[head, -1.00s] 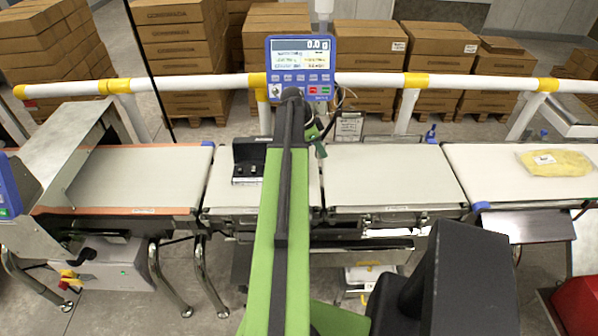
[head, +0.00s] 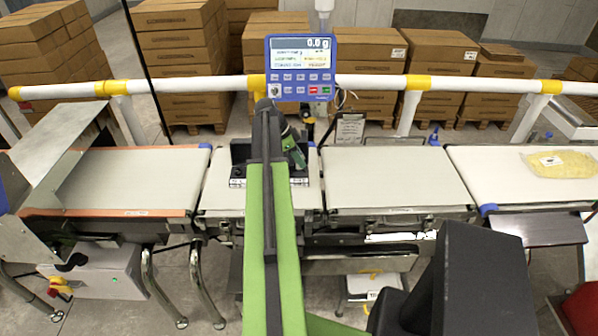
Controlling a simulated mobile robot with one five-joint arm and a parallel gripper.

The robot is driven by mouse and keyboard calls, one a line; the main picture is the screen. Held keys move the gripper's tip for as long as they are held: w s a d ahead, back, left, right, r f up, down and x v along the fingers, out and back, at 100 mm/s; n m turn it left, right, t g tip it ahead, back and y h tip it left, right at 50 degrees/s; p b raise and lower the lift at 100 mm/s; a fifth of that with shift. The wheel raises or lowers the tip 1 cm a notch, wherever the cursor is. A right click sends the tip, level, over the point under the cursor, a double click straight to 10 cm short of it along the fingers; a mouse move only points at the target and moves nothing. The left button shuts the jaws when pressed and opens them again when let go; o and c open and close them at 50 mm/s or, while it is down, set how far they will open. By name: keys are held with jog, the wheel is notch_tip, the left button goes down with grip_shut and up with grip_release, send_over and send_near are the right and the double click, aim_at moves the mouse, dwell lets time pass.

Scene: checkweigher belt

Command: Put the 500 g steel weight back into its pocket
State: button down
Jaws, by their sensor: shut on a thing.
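The black weight case (head: 240,152) stands open on the left part of the middle belt, below the display. White labels show along its front edge. My green arm crosses in front of it and hides its middle. My gripper (head: 299,160) is at the right part of the case, in front of its raised lid. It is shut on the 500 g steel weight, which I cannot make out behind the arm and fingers. I cannot tell whether the weight touches its pocket.
A blue display (head: 302,70) reading 0.0 g stands behind the belt. A white and yellow rail (head: 380,82) runs behind. A yellow bag (head: 562,163) lies on the right belt (head: 490,180). The belt section right of the case (head: 390,180) is clear.

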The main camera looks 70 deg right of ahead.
notch_tip(320, 180, down, 4)
jog(key=b, duration=0.4)
jog(key=shift+f, duration=0.15)
jog(key=shift+r, duration=0.2)
jog(key=shift+f, duration=0.15)
jog(key=c, duration=1)
grip_release()
jog(key=shift+o, duration=0.2)
